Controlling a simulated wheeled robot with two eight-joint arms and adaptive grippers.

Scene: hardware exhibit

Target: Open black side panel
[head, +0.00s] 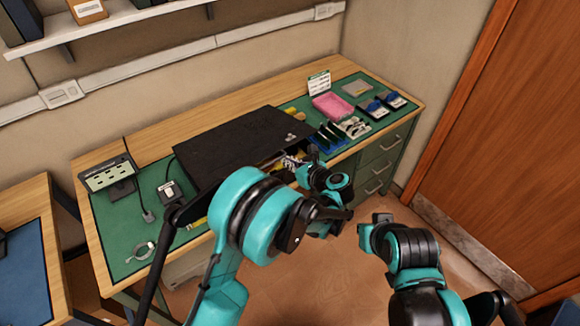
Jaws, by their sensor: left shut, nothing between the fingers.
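The black side panel (235,145) is a broad dark sheet with a small light mark near its right end, above the green-matted workbench. Its front edge is partly hidden by my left arm, and I cannot tell how far it is open. My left gripper (296,167) is at the panel's right front edge, shut with nothing held. The arm's links hide part of it, and I cannot tell whether it touches the panel. My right gripper (376,228) is in front of the bench, apart from the panel. Its fingers are not clear.
A pink tray (333,106), a small sign (319,84) and blue-and-black parts (374,109) stand at the bench's right. A display box (110,175) and a cable clamp (141,251) are at the left. Drawers (378,167) are below right. Floor is free before the wooden door (505,140).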

